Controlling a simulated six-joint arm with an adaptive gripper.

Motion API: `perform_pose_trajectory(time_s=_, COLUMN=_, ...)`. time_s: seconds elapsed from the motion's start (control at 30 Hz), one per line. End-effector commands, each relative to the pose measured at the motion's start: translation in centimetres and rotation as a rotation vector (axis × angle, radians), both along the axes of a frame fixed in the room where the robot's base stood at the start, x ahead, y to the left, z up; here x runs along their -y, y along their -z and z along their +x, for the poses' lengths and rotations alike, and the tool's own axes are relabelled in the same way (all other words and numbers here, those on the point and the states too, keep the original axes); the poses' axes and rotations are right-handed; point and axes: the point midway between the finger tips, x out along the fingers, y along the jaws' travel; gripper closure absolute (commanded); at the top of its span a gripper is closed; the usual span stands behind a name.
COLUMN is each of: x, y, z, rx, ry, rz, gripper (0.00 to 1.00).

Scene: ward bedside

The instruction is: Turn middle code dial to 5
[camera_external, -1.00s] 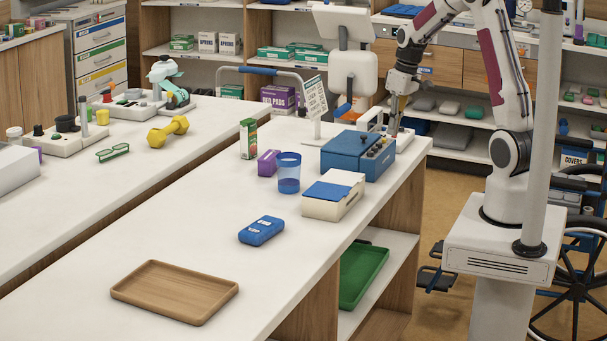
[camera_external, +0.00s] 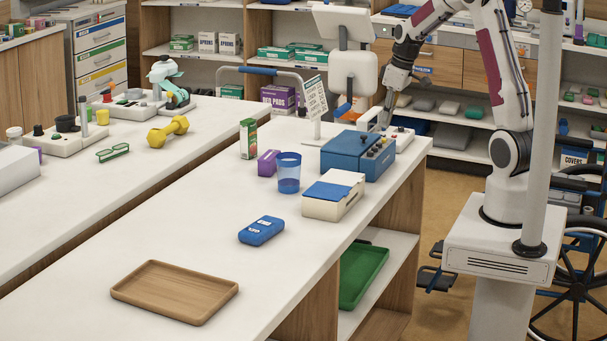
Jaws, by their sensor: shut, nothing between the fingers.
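A blue box (camera_external: 345,158) stands near the far right end of the white table. Small dark dials (camera_external: 377,149) sit in a row on its sloped right face. The numbers on them are too small to read. My gripper (camera_external: 387,112) is shut and empty. It points down above and behind the box, apart from the dials as far as I can tell. A white panel (camera_external: 403,138) lies behind the box, below my gripper.
A white box with a blue lid (camera_external: 333,194), a blue cup (camera_external: 288,173) and a purple box (camera_external: 268,163) stand near the blue box. A sign on a stand (camera_external: 314,98) rises behind it. The table's front left is mostly clear around a wooden tray (camera_external: 175,291).

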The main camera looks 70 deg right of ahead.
Motion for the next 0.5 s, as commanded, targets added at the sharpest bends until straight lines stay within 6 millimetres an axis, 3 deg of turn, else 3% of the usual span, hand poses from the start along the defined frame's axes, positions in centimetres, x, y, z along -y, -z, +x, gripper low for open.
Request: perform_pose_trajectory(time_s=0.5, x=0.0, y=3.5, z=0.0, rx=-0.001, ry=0.002, rz=0.000, gripper=1.00)
